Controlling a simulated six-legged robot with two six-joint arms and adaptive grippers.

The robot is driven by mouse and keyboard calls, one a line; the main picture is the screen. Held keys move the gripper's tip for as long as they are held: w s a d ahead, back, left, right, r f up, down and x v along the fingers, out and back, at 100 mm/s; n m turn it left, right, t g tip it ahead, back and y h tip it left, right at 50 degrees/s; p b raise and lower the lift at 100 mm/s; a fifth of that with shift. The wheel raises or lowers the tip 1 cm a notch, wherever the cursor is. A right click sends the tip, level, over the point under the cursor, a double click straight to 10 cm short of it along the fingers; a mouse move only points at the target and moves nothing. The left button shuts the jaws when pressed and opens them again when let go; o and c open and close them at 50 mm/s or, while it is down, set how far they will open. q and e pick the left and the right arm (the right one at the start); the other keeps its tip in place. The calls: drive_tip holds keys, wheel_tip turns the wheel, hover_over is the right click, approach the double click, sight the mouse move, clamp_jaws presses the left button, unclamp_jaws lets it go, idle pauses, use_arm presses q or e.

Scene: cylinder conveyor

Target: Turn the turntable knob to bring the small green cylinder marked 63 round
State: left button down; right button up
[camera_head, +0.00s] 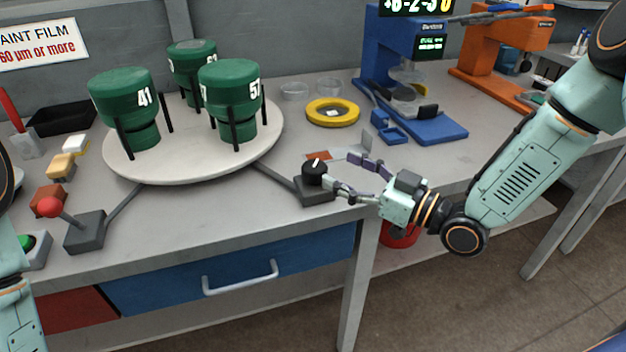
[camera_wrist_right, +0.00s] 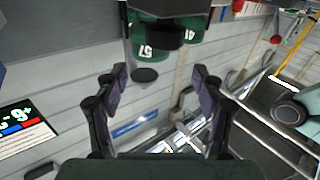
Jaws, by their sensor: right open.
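The pale round turntable (camera_head: 190,168) bears three green cylinders in dark posts. The front left one (camera_head: 122,90) reads 41 and the front right one (camera_head: 228,85) ends in 57. The smaller-looking back one (camera_head: 190,50) is partly hidden, its number not clearly readable. The black turntable knob (camera_head: 314,172) with a white mark sits on a dark box, joined to the turntable by a bar. My right gripper (camera_head: 342,172) is open and empty, just right of the knob, its fingers pointing at it. In the right wrist view the open fingers (camera_wrist_right: 162,95) show. My left gripper is out of view.
A red-balled lever (camera_head: 50,207) and green button (camera_head: 26,242) stand front left. A yellow ring (camera_head: 333,112), blue device (camera_head: 405,80) and orange device (camera_head: 500,60) stand behind and right. A blue drawer (camera_head: 225,275) is under the bench edge.

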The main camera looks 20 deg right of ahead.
sight(325, 172)
drive_tip(key=shift+s+a+f+m+h+b, duration=0.1)
drive_tip(key=shift+s+f+m+h+b, duration=0.1)
drive_tip(key=shift+s+f+m+h, duration=0.2)
drive_tip(key=shift+s+a+f+m+h+b, duration=0.1)
drive_tip(key=shift+s+f+m+h+b, duration=0.15)
drive_tip(key=shift+f, duration=0.25)
drive_tip(key=shift+w+a, duration=0.35)
drive_tip(key=shift+w, duration=0.1)
drive_tip(key=b+x, duration=0.1)
drive_tip(key=x, duration=0.2)
drive_tip(key=shift+w+a, duration=0.1)
drive_tip(key=shift+w, duration=0.3)
drive_tip(key=shift+b+x, duration=0.45)
drive_tip(key=shift+x, duration=0.95)
drive_tip(key=shift+r, duration=0.1)
